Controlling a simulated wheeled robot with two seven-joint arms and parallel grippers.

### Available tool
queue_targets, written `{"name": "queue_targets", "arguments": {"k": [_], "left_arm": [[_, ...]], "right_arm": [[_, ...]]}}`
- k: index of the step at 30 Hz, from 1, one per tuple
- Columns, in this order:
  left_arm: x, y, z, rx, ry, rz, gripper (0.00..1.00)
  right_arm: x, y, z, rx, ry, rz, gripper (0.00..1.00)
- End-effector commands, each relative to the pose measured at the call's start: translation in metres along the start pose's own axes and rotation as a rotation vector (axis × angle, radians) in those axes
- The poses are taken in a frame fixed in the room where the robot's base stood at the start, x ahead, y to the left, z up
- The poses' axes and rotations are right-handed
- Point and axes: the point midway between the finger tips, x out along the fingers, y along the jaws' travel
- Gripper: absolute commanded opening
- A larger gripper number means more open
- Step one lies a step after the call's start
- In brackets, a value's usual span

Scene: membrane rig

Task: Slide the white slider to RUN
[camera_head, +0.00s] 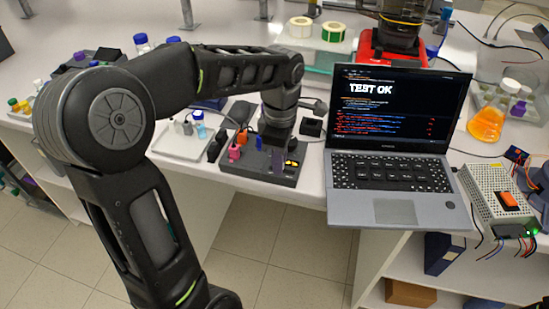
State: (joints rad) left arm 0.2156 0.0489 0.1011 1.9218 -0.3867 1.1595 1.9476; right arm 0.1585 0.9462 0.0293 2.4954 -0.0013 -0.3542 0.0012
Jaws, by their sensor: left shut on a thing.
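A dark control panel (262,176) lies near the bench's front edge, left of the laptop. It carries a pink part (235,151) and a yellow-marked part (292,161). My left arm reaches over from the left, and my left gripper (276,151) points down at the panel's middle. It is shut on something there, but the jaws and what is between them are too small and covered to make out. I cannot pick out the white slider or a RUN mark. My right gripper is not in view.
An open laptop (388,187) showing TEST OK stands right of the panel. A white tray (178,143) with small bottles is to the left. A power supply (499,203) with loose wires and an orange flask (487,122) are at the right. The bench front edge is close.

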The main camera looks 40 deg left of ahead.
Motion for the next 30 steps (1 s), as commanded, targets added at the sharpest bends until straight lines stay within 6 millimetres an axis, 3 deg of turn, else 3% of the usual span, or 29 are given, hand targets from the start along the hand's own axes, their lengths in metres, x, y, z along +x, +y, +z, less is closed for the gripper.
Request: {"name": "queue_targets", "arguments": {"k": [4,13,14,21,30], "left_arm": [[0.001,0.000,0.025,0.006,-0.001,0.002,0.00],[-0.001,0.000,0.030,0.002,-0.004,0.002,0.00],[-0.001,0.000,0.030,0.002,-0.004,0.002,0.19],[0.000,0.000,0.029,0.002,-0.002,0.001,0.39],[-0.001,0.000,0.028,0.001,-0.001,0.001,0.40]], "right_arm": [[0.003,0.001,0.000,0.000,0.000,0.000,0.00],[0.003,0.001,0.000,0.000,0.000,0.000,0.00],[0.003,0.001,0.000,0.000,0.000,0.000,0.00],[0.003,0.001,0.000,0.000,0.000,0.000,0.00],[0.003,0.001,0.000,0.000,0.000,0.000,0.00]]}}
